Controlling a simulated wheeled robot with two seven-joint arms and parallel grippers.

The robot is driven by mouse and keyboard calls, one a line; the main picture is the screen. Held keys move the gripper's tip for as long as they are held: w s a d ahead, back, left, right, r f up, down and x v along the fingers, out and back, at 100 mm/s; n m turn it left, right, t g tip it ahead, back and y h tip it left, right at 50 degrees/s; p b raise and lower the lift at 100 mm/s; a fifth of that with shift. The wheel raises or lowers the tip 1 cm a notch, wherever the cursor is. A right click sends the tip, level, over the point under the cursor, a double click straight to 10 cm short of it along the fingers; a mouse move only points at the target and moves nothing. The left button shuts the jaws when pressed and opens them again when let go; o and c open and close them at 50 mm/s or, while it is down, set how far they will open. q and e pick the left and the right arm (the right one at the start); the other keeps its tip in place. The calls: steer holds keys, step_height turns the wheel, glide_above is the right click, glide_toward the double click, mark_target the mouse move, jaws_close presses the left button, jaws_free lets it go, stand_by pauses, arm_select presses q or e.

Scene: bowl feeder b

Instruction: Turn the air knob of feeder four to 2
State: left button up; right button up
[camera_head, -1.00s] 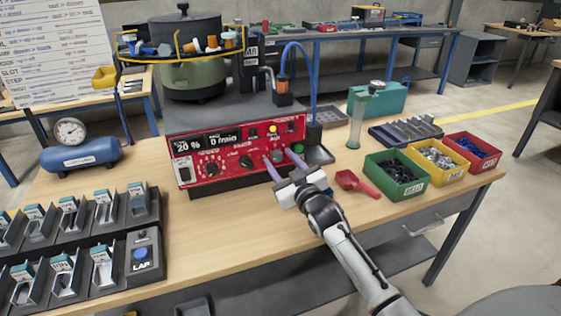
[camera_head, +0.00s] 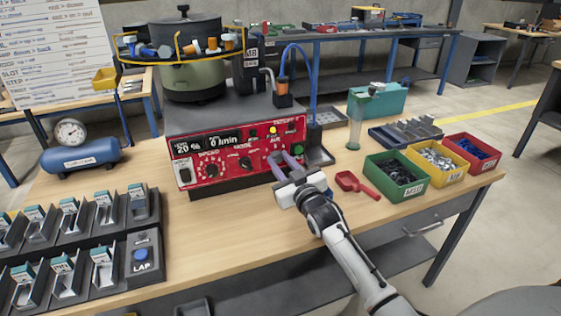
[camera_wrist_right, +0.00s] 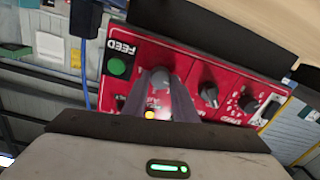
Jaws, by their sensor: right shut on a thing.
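The red control panel (camera_head: 222,158) of the feeder stands on the wooden table, its display reading 20 % and 0 /min. My right gripper (camera_head: 281,157) reaches its right part with purple-grey fingers, which are shut on the air knob. In the right wrist view the rounded grey air knob (camera_wrist_right: 160,77) shows between the fingertips (camera_wrist_right: 160,84). Its pointer and scale are mostly hidden by the fingers, so its setting cannot be read. My left gripper is in neither view.
Two other black knobs sit left of the fingers, one in the middle (camera_head: 246,163) and one farther left (camera_head: 211,170). A green feed button (camera_wrist_right: 116,67) is close beside the fingers. A red scoop (camera_head: 356,185) and a green bin (camera_head: 397,176) lie right of my arm.

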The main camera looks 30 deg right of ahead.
steer(key=m+p, duration=0.1)
steer(key=m, duration=0.7)
steer(key=shift+p, duration=0.3)
steer(key=m, duration=0.4)
steer(key=shift+f+m, duration=0.15)
steer(key=shift+m, duration=0.15)
steer(key=shift+m+t+h, duration=0.3)
steer(key=shift+m+h, duration=0.1)
steer(key=shift+m, duration=2)
steer(key=o, duration=1)
steer(key=shift+o, duration=0.2)
steer(key=shift+s, duration=0.1)
